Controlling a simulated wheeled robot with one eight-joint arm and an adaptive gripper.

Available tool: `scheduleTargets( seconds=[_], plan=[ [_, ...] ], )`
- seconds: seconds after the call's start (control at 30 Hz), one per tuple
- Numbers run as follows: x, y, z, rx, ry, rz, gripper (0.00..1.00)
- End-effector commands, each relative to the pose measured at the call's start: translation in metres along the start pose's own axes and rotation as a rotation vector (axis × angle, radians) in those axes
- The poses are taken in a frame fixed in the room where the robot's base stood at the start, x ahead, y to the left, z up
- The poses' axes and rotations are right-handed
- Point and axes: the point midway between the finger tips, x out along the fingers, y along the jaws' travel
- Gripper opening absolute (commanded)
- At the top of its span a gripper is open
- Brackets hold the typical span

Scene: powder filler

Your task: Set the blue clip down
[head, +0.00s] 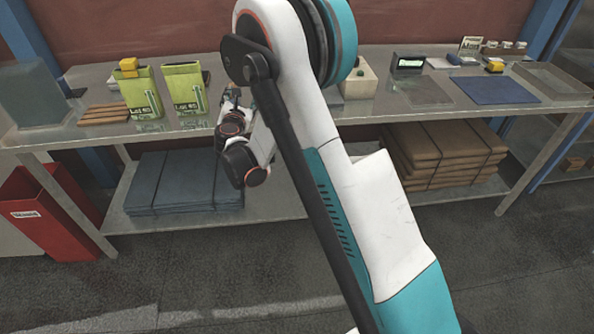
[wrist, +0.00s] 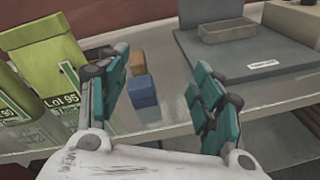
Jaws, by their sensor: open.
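The blue clip (wrist: 143,95) is a small blue block on the grey worktop in the wrist view. It lies between my two spread fingers in the picture, nearer the left one, with a visible gap to the right one. An orange-brown block (wrist: 138,63) is right behind it. My gripper (wrist: 160,68) is open, and neither finger is seen clamping the clip. In the head view my gripper (head: 231,98) is over the worktop, right of the green bags; the blue clip is not discernible there.
Two green bags (head: 182,90) stand on the worktop (head: 395,104), also left of my gripper in the wrist view (wrist: 43,68). A yellow clip (head: 128,65) tops the left bag. A grey scale-like device (wrist: 245,55) is at right in the wrist view. A blue mat (head: 494,91) lies far right.

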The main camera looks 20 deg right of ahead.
Motion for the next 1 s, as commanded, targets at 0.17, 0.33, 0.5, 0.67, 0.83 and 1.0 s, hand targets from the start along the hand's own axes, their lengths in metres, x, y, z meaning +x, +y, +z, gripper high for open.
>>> scheduleTargets(
  seconds=[0.17, 0.33, 0.5, 0.67, 0.83, 1.0],
  plan=[
    [-0.03, -0.015, 0.054, 0.295, 0.061, -0.088, 0.6],
    [-0.067, -0.033, 0.093, 0.578, 0.111, -0.181, 0.6],
    [-0.112, -0.053, 0.121, 0.856, 0.154, -0.284, 0.6],
    [-0.16, -0.073, 0.139, 1.113, 0.185, -0.392, 0.6],
    [-0.217, -0.095, 0.147, 1.38, 0.211, -0.517, 0.6],
    [-0.277, -0.115, 0.145, 1.638, 0.228, -0.657, 0.6]
  ],
)
